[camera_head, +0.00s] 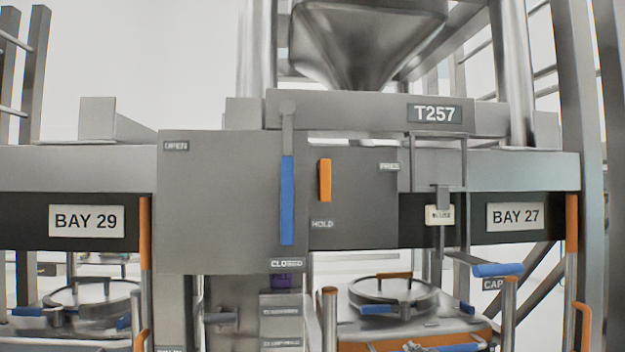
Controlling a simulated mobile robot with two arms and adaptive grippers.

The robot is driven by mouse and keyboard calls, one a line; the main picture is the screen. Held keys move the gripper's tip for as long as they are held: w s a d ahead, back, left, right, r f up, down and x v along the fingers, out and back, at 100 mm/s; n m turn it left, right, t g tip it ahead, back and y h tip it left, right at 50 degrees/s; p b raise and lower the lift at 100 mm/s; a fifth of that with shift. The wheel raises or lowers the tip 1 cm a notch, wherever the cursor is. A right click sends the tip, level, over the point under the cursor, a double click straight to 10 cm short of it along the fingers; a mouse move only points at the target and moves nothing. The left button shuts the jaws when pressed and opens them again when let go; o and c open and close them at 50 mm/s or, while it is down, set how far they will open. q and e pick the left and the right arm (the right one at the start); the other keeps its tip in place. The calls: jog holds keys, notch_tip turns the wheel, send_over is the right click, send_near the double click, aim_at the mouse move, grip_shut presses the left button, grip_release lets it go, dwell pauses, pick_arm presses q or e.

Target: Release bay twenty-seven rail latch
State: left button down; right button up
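The BAY 27 sign (515,217) is on the dark rail at the right. Left of it, a grey panel (360,206) carries a short upright orange handle (325,180). A HOLD label (322,224) is just below the handle, and a label that seems to read FREE (389,166) is up to its right. I cannot tell for sure that this handle is the rail latch. Neither of my grippers is in view.
A long blue lever (287,200) hangs upright on a larger panel, between OPEN and CLOSED labels, pointing toward CLOSED. A blue-gripped handle (497,269) sticks out below BAY 27. A steel hopper (366,40) is above. Another lidded bin (92,297) stands under BAY 29.

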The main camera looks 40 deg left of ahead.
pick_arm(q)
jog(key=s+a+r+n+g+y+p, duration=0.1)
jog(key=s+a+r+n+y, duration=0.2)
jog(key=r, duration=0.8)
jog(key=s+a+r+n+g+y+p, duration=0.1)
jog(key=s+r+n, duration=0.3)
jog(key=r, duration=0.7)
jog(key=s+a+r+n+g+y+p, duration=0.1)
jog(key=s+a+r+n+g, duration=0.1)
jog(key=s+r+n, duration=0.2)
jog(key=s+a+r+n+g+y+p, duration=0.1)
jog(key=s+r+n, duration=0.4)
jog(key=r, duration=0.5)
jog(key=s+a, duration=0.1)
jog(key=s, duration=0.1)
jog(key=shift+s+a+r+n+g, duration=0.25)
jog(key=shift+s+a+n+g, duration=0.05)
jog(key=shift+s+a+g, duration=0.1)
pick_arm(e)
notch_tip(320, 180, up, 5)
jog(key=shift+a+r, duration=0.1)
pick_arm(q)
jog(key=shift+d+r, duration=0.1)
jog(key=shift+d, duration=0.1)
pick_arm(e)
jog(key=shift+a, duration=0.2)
